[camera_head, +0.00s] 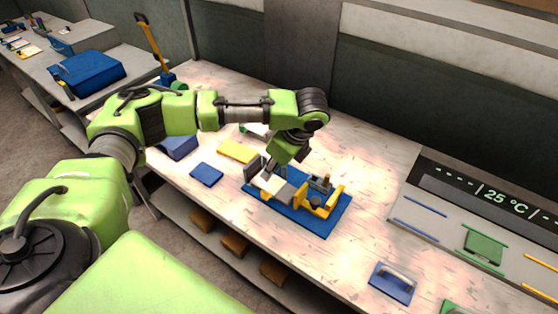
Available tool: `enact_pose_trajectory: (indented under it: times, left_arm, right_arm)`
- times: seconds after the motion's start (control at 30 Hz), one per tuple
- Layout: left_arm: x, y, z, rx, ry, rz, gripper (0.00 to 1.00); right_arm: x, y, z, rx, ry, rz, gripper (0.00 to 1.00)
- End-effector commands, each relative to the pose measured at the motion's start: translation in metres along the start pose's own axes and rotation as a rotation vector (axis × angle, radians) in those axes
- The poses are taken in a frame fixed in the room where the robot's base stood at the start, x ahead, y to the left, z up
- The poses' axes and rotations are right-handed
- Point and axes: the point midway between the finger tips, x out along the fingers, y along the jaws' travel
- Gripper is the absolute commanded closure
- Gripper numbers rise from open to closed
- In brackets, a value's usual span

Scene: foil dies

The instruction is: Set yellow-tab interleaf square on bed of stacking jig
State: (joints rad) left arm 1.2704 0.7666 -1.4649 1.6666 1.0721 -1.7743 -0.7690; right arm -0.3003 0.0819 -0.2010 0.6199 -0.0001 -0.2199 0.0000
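The stacking jig stands on the bench with a blue base (322,228) and yellow and dark upright parts (330,201). My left arm comes in from the left, and its gripper (270,177) points down at the left part of the jig. A pale, cream-coloured flat piece (271,186) shows at the gripper, over or on the jig. I cannot tell whether it is the yellow-tab interleaf, nor whether the fingers grip it or it rests on the bed. No yellow tab is clear on it. My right gripper is not in view.
Left of the jig lie a yellow flat piece (238,151), a small blue block (206,174) and a larger blue block (179,147). A blue plate with a handle (392,283) lies at the front right, near a grey panel (446,226). Bench between jig and panel is clear.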

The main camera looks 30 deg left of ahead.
Motion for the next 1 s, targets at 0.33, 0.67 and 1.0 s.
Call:
enact_pose_trajectory:
  times: [0.33, 0.67, 1.0]
  left_arm:
    - [-0.063, -0.001, -0.001, 0.000, 0.002, -0.002, 0.77]
    - [-0.075, 0.000, 0.000, 0.000, 0.000, 0.000, 0.77]
    - [-0.074, 0.000, 0.000, 0.000, 0.001, 0.000, 0.77]
  right_arm:
    - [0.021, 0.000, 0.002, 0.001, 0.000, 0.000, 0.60]
    - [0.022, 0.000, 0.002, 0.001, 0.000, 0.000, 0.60]
    - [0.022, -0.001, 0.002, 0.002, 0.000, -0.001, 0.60]
